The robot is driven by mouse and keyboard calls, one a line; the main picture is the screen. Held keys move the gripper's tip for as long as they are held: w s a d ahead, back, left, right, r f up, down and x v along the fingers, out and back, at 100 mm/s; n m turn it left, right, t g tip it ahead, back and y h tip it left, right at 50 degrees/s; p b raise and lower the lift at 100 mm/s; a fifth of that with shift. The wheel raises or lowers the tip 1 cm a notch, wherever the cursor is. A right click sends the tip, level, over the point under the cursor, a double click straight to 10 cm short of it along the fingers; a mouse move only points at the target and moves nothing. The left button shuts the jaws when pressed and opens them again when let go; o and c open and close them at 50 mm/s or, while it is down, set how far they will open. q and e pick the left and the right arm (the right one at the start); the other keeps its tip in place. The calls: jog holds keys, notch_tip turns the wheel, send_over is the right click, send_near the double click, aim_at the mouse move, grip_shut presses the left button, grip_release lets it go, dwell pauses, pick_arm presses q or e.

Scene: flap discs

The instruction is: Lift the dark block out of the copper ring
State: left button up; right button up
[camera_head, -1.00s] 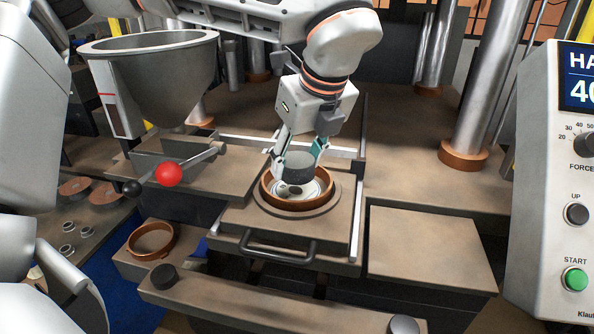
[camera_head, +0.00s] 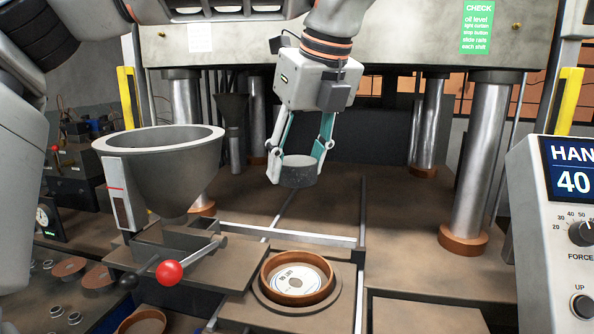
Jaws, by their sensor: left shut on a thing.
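The dark block (camera_head: 298,172) is a short grey-black cylinder held in the air above and behind the copper ring. My left gripper (camera_head: 297,165) is shut on the block, with a finger on each side of it. The copper ring (camera_head: 268,292) sits upright on a round plate on the sliding tray, clear of the block. Inside the ring lies a pale disc (camera_head: 300,281) with printed marks. My right gripper is not in view.
A grey funnel hopper (camera_head: 165,160) stands left of the ring, with a red-knobbed lever (camera_head: 169,272) in front. Steel columns (camera_head: 481,150) rise at the right and back. A control panel (camera_head: 560,240) stands at the far right. The bed right of the ring is bare.

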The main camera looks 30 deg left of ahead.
aim_at(292, 157)
pick_arm(q)
jog(key=shift+r, duration=0.2)
notch_tip(292, 157, up, 4)
jog(key=p, duration=0.4)
jog(key=shift+r+p, duration=0.75)
jog(key=shift+r, duration=0.6)
